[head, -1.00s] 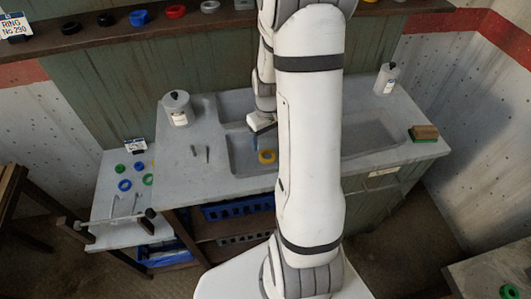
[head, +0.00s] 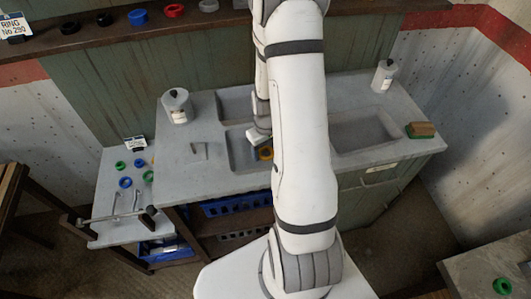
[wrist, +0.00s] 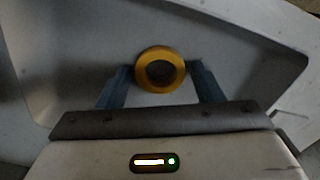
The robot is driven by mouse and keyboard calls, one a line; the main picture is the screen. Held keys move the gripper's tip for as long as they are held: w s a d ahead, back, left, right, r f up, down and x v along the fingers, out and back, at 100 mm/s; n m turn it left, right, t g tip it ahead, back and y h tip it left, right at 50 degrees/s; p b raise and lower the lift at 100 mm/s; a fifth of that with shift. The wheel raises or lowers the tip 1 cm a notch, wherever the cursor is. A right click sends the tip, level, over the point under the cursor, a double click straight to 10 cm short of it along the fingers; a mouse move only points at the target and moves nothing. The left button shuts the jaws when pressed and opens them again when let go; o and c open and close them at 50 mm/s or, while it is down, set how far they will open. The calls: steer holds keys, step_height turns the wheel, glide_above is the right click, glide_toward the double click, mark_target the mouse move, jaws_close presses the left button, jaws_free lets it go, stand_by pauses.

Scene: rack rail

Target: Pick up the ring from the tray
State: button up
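A yellow ring (head: 266,153) lies in the grey basin (head: 241,160) of the sink counter, partly hidden by my gripper and arm in the head view. The wrist view shows the whole ring (wrist: 160,54) with its dark centre hole, lying flat on a grey surface. My gripper (wrist: 159,72) is open, with its two blue-grey fingers on either side of the ring's near half. The fingertips look very close to its sides; I cannot tell whether they touch. In the head view my gripper (head: 260,138) is low over the basin.
Green and blue rings (head: 125,183) lie on a low side tray (head: 107,203) at left. Dispensers (head: 175,106) (head: 383,76) stand at the counter's back corners. A brush (head: 421,130) lies at right. Basin walls surround the gripper. A shelf (head: 70,40) holds more rings.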

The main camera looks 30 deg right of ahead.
steer(key=c, duration=0.7)
steer(key=shift+c, duration=0.2)
